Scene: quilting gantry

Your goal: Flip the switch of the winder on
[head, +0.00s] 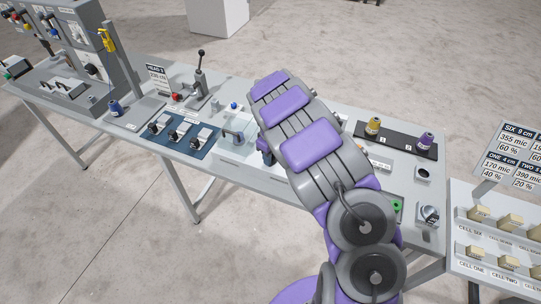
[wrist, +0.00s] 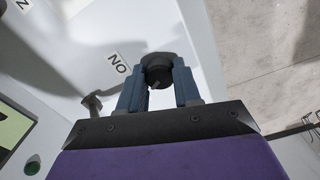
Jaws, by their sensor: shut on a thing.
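In the wrist view my gripper (wrist: 158,78) has its two blue fingers closed around a round black knob (wrist: 157,73). The knob is on a white surface (wrist: 80,85), and a faint mark shows on its face. A label reading "ON" (wrist: 118,63) sits upside down just left of the knob. The fingers hide the knob's sides, and I cannot tell which way it is turned. In the head view my arm covers the middle of the table, hiding the gripper and the knob.
In the wrist view a small grey part (wrist: 92,102) stands beside the fingers, with a green button (wrist: 32,167) at lower left. In the head view a blue mat (head: 180,143) lies left of my arm and a dark spool tray (head: 398,142) right.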

